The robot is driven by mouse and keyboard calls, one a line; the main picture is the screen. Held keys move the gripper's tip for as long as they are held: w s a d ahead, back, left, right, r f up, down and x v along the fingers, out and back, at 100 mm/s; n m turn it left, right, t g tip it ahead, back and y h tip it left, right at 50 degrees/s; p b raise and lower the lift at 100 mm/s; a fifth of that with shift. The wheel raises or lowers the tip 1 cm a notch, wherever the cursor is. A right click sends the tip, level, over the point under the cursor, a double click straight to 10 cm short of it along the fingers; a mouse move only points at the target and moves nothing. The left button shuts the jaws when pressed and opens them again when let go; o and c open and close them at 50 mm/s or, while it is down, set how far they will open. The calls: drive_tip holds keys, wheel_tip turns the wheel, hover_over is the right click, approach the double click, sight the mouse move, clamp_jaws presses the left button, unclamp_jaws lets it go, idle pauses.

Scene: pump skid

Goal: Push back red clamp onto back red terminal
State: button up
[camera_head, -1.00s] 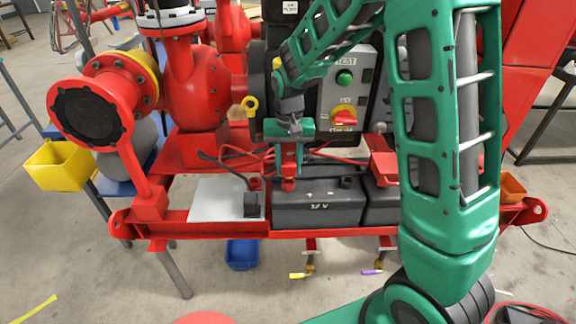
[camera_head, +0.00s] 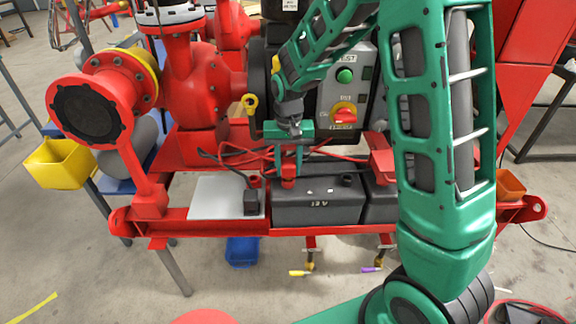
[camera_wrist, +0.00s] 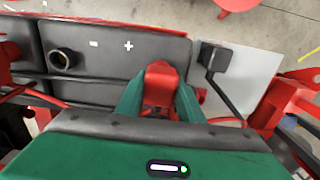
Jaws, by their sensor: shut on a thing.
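A red clamp (camera_head: 288,183) stands at the back left corner of the dark battery (camera_head: 318,208). In the wrist view, the red clamp (camera_wrist: 160,76) sits between my two green fingers, over the battery's edge (camera_wrist: 95,90). My gripper (camera_head: 288,176) points down from above and is shut on this clamp. The fingers (camera_wrist: 160,100) touch or nearly touch its sides. The red terminal is hidden beneath the clamp and fingers, so I cannot tell how far down the clamp sits.
A black block (camera_head: 250,203) with a cable lies on the pale plate (camera_head: 213,200) left of the battery. Red cables (camera_head: 240,155) run behind it. A control box (camera_head: 345,100) with a red knob rises behind. A red frame rail (camera_head: 190,228) runs along the front.

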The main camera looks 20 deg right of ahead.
drive_tip(key=shift+f, duration=0.95)
idle(0.4)
drive_tip(key=o, duration=1.3)
drive_tip(key=shift+o, duration=0.2)
drive_tip(key=shift+r, duration=0.1)
wheel_tip(320, 180, up, 11)
drive_tip(key=shift+w+f, duration=0.1)
drive_tip(key=shift+f, duration=0.1)
